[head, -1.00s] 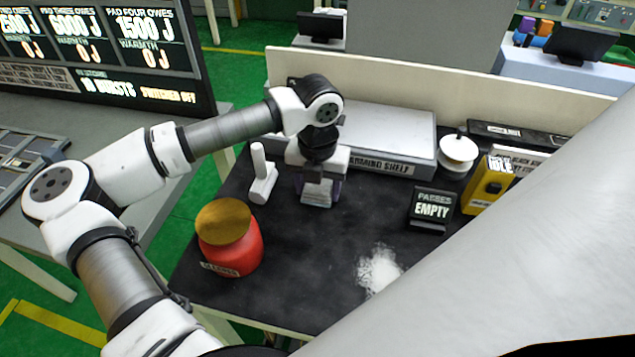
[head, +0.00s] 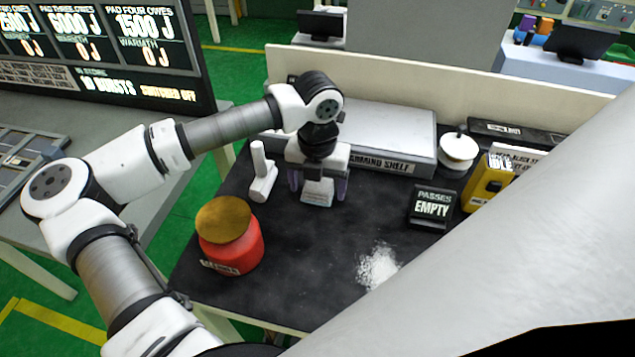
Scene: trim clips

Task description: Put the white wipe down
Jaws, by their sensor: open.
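The white wipe (head: 318,192) is a small pale pad on the black table top, in front of the warming shelf. My gripper (head: 318,194) is directly above it with its two purple-grey fingers spread wide, one on each side of the wipe and apart from it. The gripper is open and holds nothing. The upper part of the wipe is partly hidden by the gripper body.
A white upright-handled tool (head: 262,174) stands close left of my gripper. A red jar with a brown lid (head: 232,248) is at front left. White powder (head: 378,268), an "EMPTY" sign (head: 433,208) and a yellow box (head: 487,182) are to the right. The warming shelf (head: 395,130) is behind.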

